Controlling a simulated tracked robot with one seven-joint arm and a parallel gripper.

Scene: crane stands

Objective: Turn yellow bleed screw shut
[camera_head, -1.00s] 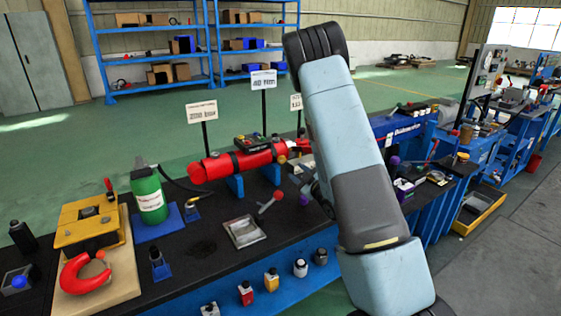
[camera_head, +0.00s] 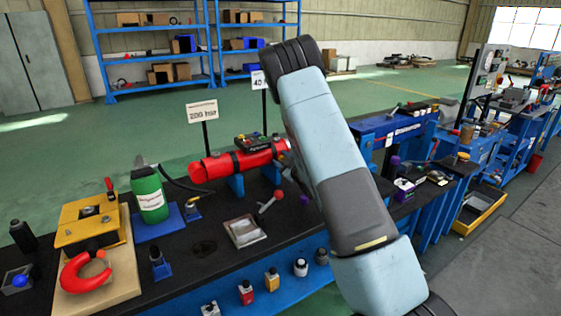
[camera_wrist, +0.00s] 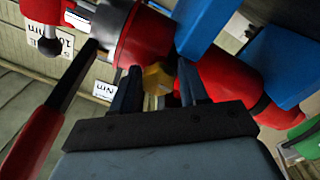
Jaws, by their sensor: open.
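The yellow bleed screw (camera_wrist: 158,78) shows in the wrist view on the side of the red cylinder (camera_wrist: 225,90). My gripper (camera_wrist: 160,85) is open, with one dark finger on each side of the yellow screw. I cannot tell whether the fingers touch it. In the head view the red cylinder (camera_head: 235,161) lies on blue supports on the bench. My arm covers its right end there, and the screw and gripper are hidden behind the arm.
A red-handled lever (camera_wrist: 45,120) stands close to the left of my gripper in the wrist view. Blue supports (camera_wrist: 205,25) are near the cylinder. A green bottle (camera_head: 149,195), a metal tray (camera_head: 244,231) and a red shackle (camera_head: 82,272) are on the bench.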

